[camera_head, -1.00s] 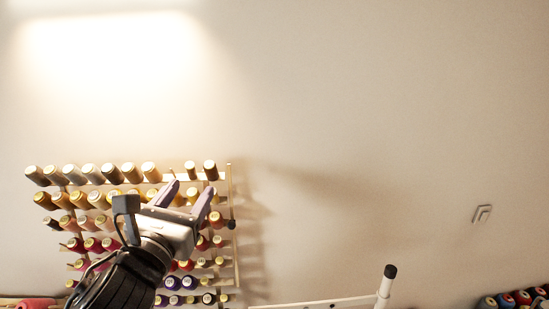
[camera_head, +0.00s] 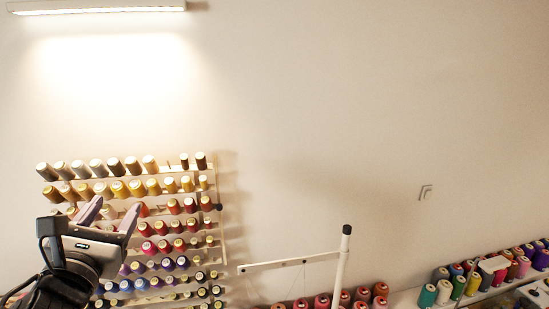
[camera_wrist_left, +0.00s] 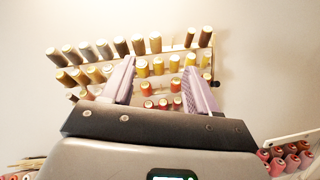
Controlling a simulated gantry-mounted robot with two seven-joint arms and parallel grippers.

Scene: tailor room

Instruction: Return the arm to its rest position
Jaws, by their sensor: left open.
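My left gripper (camera_head: 112,213) is at the lower left of the head view, in front of the left part of a wall rack of thread spools (camera_head: 222,240). Its two purple-grey fingers stand apart and point up, with nothing between them. In the left wrist view the open gripper (camera_wrist_left: 160,84) also shows empty, with the rack's spools behind the gap. It hides some spools of the lower left rows. My right gripper is in neither view.
A white post with a black cap (camera_head: 342,265) and a thin crossbar stand right of the rack. Several spools (camera_head: 322,301) sit at its foot. A shelf of coloured spools (camera_head: 427,296) is at the lower right.

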